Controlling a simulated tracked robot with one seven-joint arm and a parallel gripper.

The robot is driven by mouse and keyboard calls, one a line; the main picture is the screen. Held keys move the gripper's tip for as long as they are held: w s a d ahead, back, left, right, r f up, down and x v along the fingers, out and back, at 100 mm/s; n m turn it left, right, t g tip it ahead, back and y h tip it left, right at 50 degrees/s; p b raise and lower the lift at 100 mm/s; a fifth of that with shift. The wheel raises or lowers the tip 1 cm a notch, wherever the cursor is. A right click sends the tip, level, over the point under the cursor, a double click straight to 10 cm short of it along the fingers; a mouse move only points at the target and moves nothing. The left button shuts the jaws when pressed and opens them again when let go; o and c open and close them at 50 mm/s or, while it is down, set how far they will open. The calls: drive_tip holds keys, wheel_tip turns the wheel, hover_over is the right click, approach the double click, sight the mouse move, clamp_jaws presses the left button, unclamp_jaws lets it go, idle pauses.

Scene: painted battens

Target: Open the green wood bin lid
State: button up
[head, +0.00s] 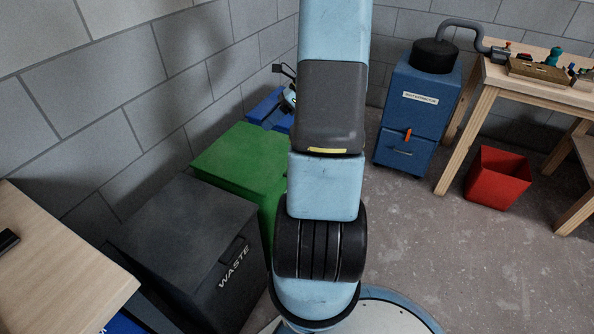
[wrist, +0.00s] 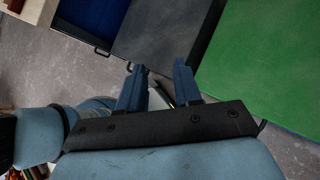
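The green wood bin (head: 240,160) stands against the left wall, and its lid looks flat and shut. My arm hides its right part and most of its front, so I cannot see a handle. In the wrist view the green lid (wrist: 265,60) fills the right side, beyond my fingers. My gripper (wrist: 157,80) is open, its two dark blue fingers apart with nothing visibly held between them. It appears clear of the green lid, near the edge of the dark grey lid in that view.
A dark grey WASTE bin (head: 190,250) stands in front of the green bin. A wooden worktop (head: 60,270) is at the left. A blue dust extractor (head: 415,120), a red bin (head: 497,178) and a workbench (head: 510,85) stand at the right. Floor (head: 440,250) is clear at right.

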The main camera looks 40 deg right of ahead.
drive_tip(key=s+d+f+m+t+h, duration=0.1)
drive_tip(key=s+d+f+m+t, duration=0.25)
drive_tip(key=d+f+m, duration=0.4)
drive_tip(key=s+d+f+m+t+h, duration=0.15)
drive_tip(key=d+f+m+t, duration=0.3)
drive_tip(key=f+m, duration=0.5)
drive_tip(key=s+d+f+m+t+h, duration=0.1)
drive_tip(key=s+d+f+m+t, duration=0.4)
drive_tip(key=f, duration=0.6)
drive_tip(key=shift+m+g, duration=0.6)
drive_tip(key=shift+g, duration=0.3)
drive_tip(key=x, duration=0.4)
drive_tip(key=d+x, duration=0.1)
drive_tip(key=x, duration=0.9)
drive_tip(key=shift+w+d, duration=0.2)
drive_tip(key=shift+w, duration=0.2)
drive_tip(key=shift+c, duration=0.3)
clamp_jaws()
